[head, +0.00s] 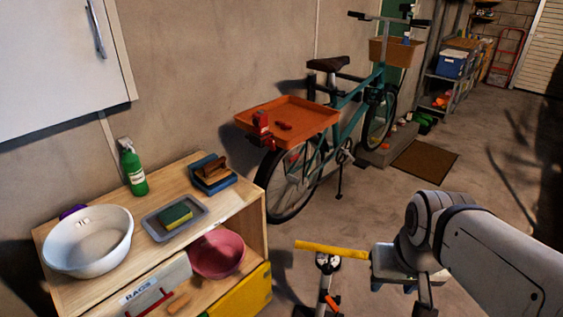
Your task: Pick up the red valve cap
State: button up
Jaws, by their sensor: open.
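An orange tray (316,112) sits at the rear of a teal bicycle, above its back wheel. A small flat red piece (284,127) lies in the tray; it may be the red valve cap, but it is too small to tell. A taller red object (262,124) stands at the tray's left corner. My gripper (393,287) is at the lower right, below my white arm, well apart from the tray. It is open, and I see nothing between its fingers, which are partly hidden.
A wooden shelf unit at the lower left holds a white basin (88,242), a green bottle (133,168), a grey tray with a sponge (174,217) and a pink bowl (217,252). A yellow bar (331,249) on a stand is left of my gripper.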

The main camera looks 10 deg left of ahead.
aim_at(283, 126)
jog(key=u, duration=0.2)
jog(key=i, duration=1.3)
jog(key=z, duration=0.35)
